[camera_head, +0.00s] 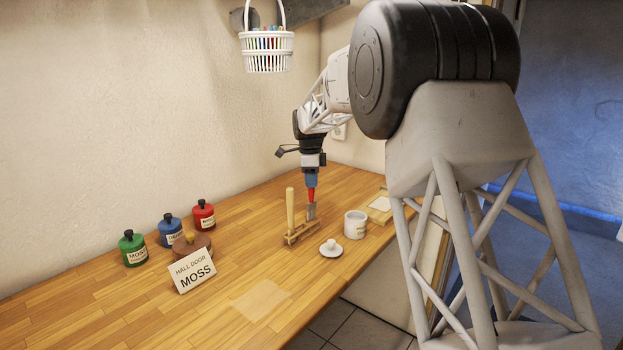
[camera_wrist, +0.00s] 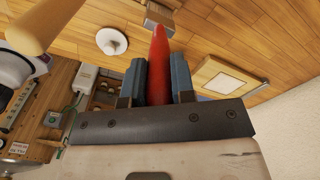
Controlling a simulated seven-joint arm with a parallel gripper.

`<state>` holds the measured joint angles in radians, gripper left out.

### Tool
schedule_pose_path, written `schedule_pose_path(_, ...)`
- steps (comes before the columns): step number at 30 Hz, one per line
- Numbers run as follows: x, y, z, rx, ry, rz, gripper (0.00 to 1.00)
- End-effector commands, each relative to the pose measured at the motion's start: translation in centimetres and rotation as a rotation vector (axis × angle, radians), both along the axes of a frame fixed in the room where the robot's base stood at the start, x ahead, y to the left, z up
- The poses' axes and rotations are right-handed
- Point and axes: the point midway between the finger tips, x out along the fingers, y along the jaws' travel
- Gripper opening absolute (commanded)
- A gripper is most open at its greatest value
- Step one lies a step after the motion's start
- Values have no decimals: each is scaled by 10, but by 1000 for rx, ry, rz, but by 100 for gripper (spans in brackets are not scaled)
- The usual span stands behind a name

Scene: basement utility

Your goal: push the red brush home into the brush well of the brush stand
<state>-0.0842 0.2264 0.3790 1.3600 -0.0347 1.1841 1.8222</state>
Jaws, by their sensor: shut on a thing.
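My gripper (camera_head: 311,181) has its blue fingers shut on the red brush (camera_head: 311,194) by its handle. The brush hangs about upright, its grey head down at the right end of the wooden brush stand (camera_head: 296,238). I cannot tell whether the head's tip is inside the well or just above it. A pale wooden post (camera_head: 290,209) stands up at the stand's left part. In the wrist view the red handle (camera_wrist: 159,62) lies between the two fingers (camera_wrist: 160,78), and the brush's far end is partly hidden behind it.
A white pot (camera_head: 355,224) and a white lid (camera_head: 331,248) stand close to the right of the stand. A card reading "HALL DOOR MOSS" (camera_head: 192,271) and green (camera_head: 132,249), blue (camera_head: 170,230) and red (camera_head: 203,215) jars are at left. The front tabletop is mostly clear.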

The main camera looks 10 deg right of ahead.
Motion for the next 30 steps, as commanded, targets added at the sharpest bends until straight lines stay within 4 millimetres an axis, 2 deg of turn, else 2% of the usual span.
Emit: schedule_pose_path(30, 0, 0, -22, 0, 0, 0, 0)
